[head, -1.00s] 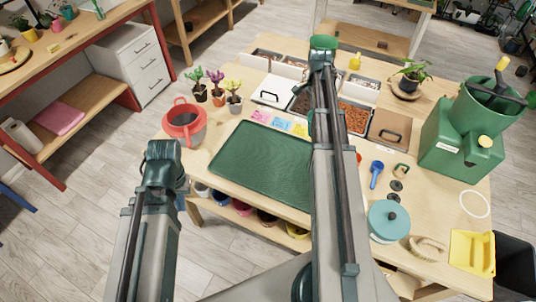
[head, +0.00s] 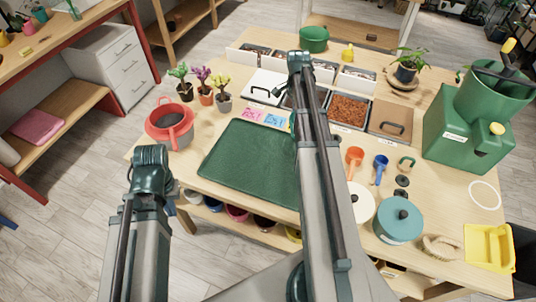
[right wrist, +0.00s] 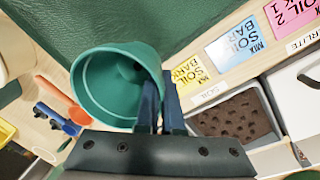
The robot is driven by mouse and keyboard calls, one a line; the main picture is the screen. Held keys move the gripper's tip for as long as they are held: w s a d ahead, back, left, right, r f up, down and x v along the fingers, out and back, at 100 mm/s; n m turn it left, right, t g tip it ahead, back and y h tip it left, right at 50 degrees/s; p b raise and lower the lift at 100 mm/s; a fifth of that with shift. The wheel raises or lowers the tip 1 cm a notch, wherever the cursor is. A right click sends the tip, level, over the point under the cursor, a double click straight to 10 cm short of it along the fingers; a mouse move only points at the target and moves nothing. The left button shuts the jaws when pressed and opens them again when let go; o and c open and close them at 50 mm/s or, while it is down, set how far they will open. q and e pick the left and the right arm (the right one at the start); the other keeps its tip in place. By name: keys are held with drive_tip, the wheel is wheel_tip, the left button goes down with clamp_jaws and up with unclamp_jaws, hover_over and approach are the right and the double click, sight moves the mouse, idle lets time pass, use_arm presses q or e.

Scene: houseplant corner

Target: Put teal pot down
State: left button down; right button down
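The teal pot (right wrist: 112,85) shows in the right wrist view with its open mouth toward the camera, empty and tilted in the picture. My right gripper (right wrist: 160,100) is shut on its wall at the rim, one blue finger on each side. The pot is over or beside the green mat (right wrist: 40,40); I cannot tell whether it touches anything.
A red watering can (head: 170,125) and several small plants (head: 202,85) stand left of the mat. Soil bins (head: 348,110) and label cards (head: 262,117) lie behind it. A lidded teal container (head: 398,220), scoops (head: 355,158) and a green machine (head: 460,140) are right.

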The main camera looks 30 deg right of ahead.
drive_tip(key=s+a, duration=0.1)
drive_tip(key=a, duration=0.3)
drive_tip(key=a+f, duration=0.1)
drive_tip(key=a, duration=0.3)
drive_tip(key=s+a+b, duration=0.1)
drive_tip(key=a, duration=0.4)
drive_tip(key=shift+s+f, duration=0.15)
drive_tip(key=shift+s, duration=0.2)
drive_tip(key=f+b, duration=0.3)
drive_tip(key=shift+a+f+b, duration=0.3)
drive_tip(key=shift+f, duration=0.2)
drive_tip(key=c, duration=1.1)
unclamp_jaws()
drive_tip(key=shift+o, duration=0.2)
drive_tip(key=shift+r, duration=0.15)
wheel_tip(320, 180, up, 12)
drive_tip(key=w+p, duration=0.1)
drive_tip(key=p, duration=1.1)
drive_tip(key=shift+w, duration=0.25)
drive_tip(key=shift+d, duration=0.1)
